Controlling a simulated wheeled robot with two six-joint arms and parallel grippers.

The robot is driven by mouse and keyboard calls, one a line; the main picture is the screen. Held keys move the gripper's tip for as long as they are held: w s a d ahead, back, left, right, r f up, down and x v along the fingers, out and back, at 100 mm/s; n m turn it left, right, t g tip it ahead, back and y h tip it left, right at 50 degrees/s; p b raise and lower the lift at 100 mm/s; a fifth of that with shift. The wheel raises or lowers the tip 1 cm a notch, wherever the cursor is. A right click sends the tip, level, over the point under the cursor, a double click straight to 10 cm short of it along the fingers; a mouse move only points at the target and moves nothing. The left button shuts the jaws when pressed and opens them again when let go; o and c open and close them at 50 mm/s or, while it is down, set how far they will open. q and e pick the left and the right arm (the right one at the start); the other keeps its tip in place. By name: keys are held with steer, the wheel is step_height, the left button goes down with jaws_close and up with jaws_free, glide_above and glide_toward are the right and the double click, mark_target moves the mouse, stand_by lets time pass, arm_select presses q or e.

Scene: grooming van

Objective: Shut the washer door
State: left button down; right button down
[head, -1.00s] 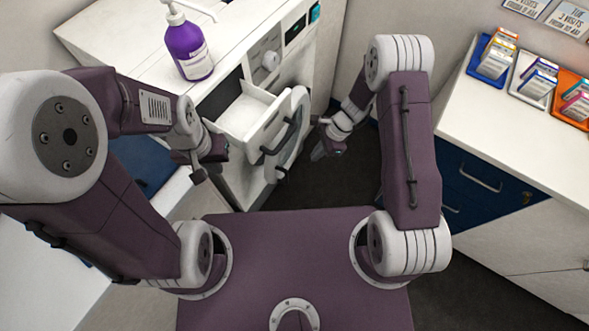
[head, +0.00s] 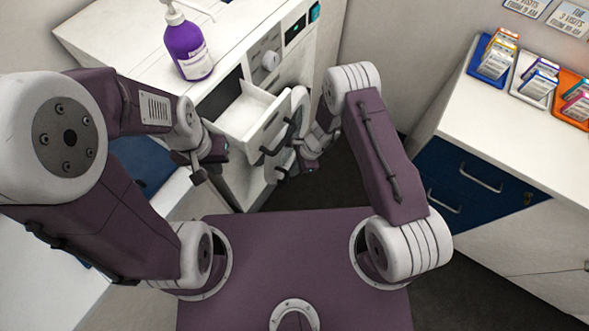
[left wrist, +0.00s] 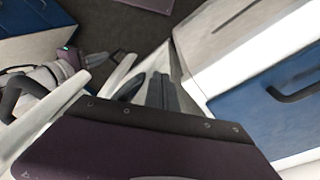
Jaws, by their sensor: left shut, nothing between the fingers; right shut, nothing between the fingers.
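The white washer (head: 232,185) stands at centre left, its front facing right. Its round white door (head: 299,97) is on that front, below and behind the pulled-out drawer, and seems to stand ajar; its exact angle is hard to tell. My right gripper (head: 282,172) is shut and empty at the lower edge of the door, by its outer side; I cannot tell whether they touch. My left gripper (head: 199,178) is shut and empty, left of the drawer. Its shut fingers also show in the left wrist view (left wrist: 165,92).
A white drawer (head: 243,112) is pulled out above the door. A purple pump bottle (head: 188,48) stands on the white top. A counter with blue drawers (head: 465,185) and trays of small boxes (head: 497,58) stands right. Dark floor lies between.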

steer(key=shift+m, duration=0.7)
steer(key=a, duration=0.2)
steer(key=w+a+b, duration=0.1)
steer(key=a, duration=0.1)
steer(key=shift+w+a, duration=0.1)
steer(key=shift+a, duration=0.1)
steer(key=shift+d+r, duration=0.1)
steer(key=p+v, duration=0.1)
steer(key=v, duration=0.7)
steer(key=shift+r, duration=0.4)
steer(key=shift+s+d, duration=0.15)
steer(key=shift+s, duration=0.1)
